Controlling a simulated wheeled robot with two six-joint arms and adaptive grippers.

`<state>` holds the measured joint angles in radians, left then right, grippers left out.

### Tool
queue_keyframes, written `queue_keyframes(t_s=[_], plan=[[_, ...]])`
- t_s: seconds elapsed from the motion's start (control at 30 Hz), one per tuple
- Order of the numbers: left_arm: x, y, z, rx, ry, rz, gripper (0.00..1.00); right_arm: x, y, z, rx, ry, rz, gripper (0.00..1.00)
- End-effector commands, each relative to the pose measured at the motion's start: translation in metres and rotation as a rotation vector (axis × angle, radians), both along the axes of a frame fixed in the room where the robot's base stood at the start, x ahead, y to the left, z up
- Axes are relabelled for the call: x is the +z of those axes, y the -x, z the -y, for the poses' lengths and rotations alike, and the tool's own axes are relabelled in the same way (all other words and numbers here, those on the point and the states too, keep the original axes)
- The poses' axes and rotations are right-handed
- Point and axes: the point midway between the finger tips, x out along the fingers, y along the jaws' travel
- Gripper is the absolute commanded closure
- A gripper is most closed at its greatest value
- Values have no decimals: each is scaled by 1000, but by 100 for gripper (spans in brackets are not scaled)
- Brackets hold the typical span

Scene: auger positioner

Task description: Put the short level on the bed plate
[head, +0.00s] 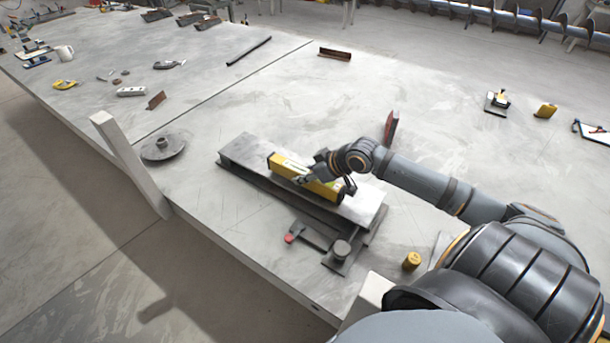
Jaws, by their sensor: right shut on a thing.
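The short level (289,168) is a yellow bar lying lengthwise along the bed plate (250,147), a flat grey metal plate on a dark base on the table. The level is over the middle of the plate and looks to be on it or just above it; I cannot tell whether it touches. My right gripper (328,176) is shut on the level, reaching in from the right and covering part of it. My left gripper is not in view.
A dark clamp part with a red knob (289,239) and a round knob (342,248) stand before the plate. A red piece (391,129) stands behind my arm.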

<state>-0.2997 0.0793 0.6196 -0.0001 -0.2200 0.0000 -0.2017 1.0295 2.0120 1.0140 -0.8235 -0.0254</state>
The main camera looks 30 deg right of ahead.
Motion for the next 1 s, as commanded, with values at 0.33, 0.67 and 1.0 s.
queue_keyframes(t_s=[0.33,0.67,1.0], plan=[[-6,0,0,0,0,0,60,-9,0,0,1,1,0,66],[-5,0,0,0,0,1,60,-9,0,0,0,0,0,46],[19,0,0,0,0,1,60,14,9,7,-1,13,-2,46]])
